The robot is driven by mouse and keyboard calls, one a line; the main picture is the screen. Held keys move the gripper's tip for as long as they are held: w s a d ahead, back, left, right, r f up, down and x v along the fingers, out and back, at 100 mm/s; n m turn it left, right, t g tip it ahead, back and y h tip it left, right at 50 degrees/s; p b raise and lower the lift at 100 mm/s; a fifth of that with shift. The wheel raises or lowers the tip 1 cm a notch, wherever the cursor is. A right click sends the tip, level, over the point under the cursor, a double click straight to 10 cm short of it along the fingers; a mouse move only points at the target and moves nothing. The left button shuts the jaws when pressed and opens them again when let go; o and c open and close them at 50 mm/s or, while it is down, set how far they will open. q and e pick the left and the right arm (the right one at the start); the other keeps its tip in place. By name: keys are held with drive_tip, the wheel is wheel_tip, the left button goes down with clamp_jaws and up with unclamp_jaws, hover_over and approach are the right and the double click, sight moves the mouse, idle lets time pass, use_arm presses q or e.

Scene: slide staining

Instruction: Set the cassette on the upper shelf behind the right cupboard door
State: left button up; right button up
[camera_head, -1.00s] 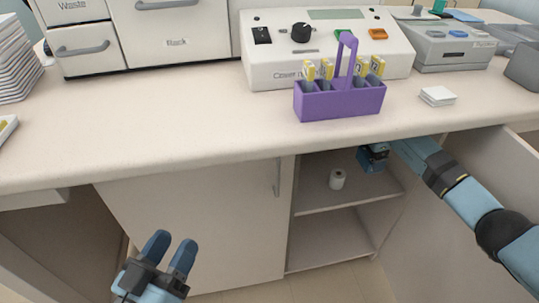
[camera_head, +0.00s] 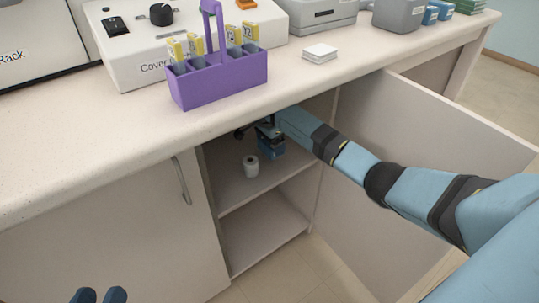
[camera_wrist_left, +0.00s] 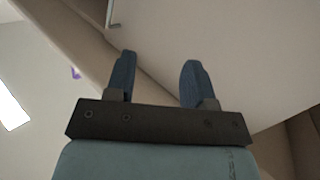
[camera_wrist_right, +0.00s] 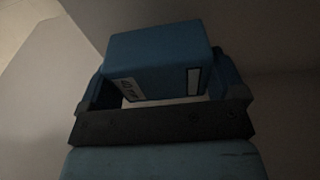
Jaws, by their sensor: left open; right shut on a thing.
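The blue cassette (camera_wrist_right: 160,65), with white labels, is between the fingers of my right gripper (camera_wrist_right: 160,90) in the right wrist view. My right gripper is shut on it. Whether the cassette touches the shelf I cannot tell. The right cupboard door (camera_head: 400,160) stands open to the right. My left gripper (camera_head: 100,296) is at the bottom edge of the head view; it is open and empty in the left wrist view (camera_wrist_left: 157,80).
The lower shelf (camera_head: 262,235) looks empty. The left cupboard door (camera_head: 120,235) is shut. On the counter are a purple rack (camera_head: 220,83) with slides and a white stack (camera_head: 320,53).

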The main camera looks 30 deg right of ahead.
drive_tip(key=shift+f+b, duration=0.5)
drive_tip(key=shift+f, duration=0.45)
wheel_tip(320, 180, down, 2)
drive_tip(key=shift+b, duration=0.9)
use_arm(q)
drive_tip(key=shift+w+a+f+m, duration=0.35)
drive_tip(key=shift+w+f+m, duration=0.2)
drive_tip(key=shift+m, duration=0.25)
use_arm(e)
drive_tip(key=shift+r, duration=0.15)
